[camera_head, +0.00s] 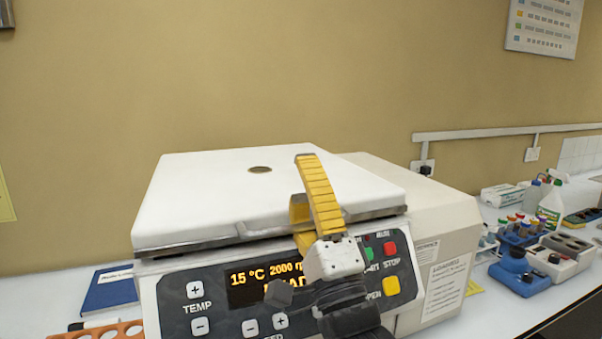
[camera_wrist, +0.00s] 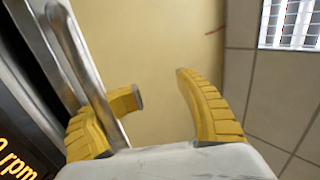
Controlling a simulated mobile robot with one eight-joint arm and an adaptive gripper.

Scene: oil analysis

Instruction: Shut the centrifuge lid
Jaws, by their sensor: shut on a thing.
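The centrifuge (camera_head: 180,300) stands on the bench in front of me, with a lit display and buttons on its front panel. Its white lid (camera_head: 215,185) lies low over the body, its metal-edged front rim just above the panel. I cannot tell whether it is latched. My gripper (camera_head: 302,182) is at the right part of the lid's front edge, shut on the lid's edge. One yellow finger reaches above the lid. In the wrist view, one finger of my gripper (camera_wrist: 160,85) passes behind the metal rim (camera_wrist: 90,75); the other stands apart. The exact contact is hidden.
A blue book (camera_head: 112,290) and an orange rack (camera_head: 112,331) lie left of the centrifuge. To its right are a blue device (camera_head: 518,274), a tube rack (camera_head: 520,232) and a wash bottle (camera_head: 551,208). The wall behind is bare above the lid.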

